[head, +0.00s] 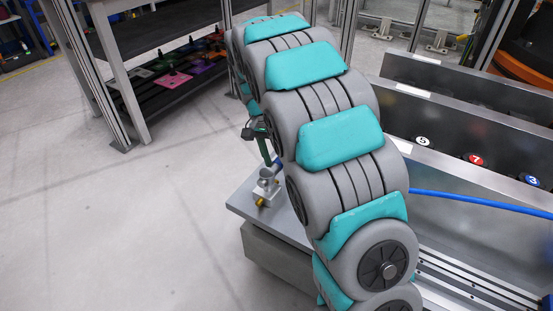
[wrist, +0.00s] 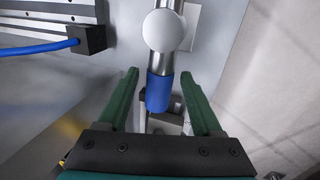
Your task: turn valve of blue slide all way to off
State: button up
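In the wrist view, a blue sleeve (wrist: 158,92), which looks like the blue slide, sits on a metal tube topped by a white ball (wrist: 166,30). My gripper (wrist: 159,74) is open, with one green finger on each side of the sleeve and visible gaps between. Metal valve parts show below the sleeve, partly hidden by the gripper. In the head view, the metal valve (head: 267,187) with brass-coloured fittings stands on the corner of a grey platform. A green finger of my gripper (head: 264,150) shows just above it; my arm hides the rest.
A blue hose (head: 480,202) crosses the metal unit at right; it meets a black block (wrist: 88,39) in the wrist view. Numbered round labels line the metal panel (head: 450,150). A dark shelf rack (head: 165,80) stands at back left. The floor at left is clear.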

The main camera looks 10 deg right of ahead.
grip_shut()
dwell(0.3)
dwell(0.9)
